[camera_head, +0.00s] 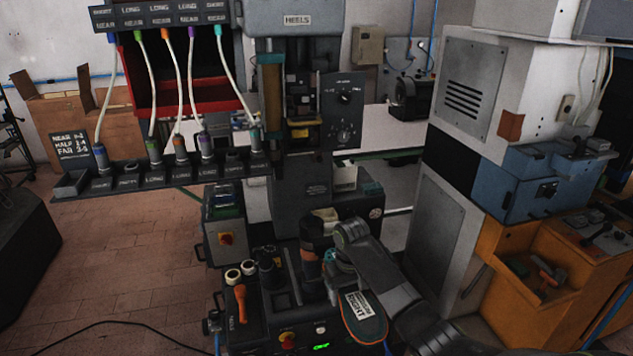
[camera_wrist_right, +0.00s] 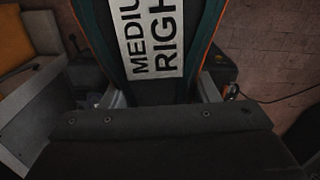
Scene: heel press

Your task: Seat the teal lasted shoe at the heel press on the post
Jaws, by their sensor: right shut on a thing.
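The teal lasted shoe (camera_head: 368,325) is low in the middle of the head view, with its flat sole edged in orange and a white label on it. The label reads MEDIUM RIGHT in the right wrist view, where the shoe (camera_wrist_right: 200,62) stands between the two fingers. My right gripper (camera_head: 343,280) is shut on the shoe and holds it over the front of the machine base. The heel press (camera_head: 297,185) stands behind it, with a HEELS sign on top. A dark upright piece with an orange part (camera_head: 312,236) stands just left of my wrist; I cannot tell whether it is the post. My left gripper is not in view.
A rack (camera_head: 165,178) with several colored plugs and white tubes is at the left. A control panel (camera_head: 343,110) is on the press. An orange handle (camera_head: 240,302) and dark cylinders stand on the base. A grey cabinet (camera_head: 437,215) and orange bench (camera_head: 530,300) are at the right.

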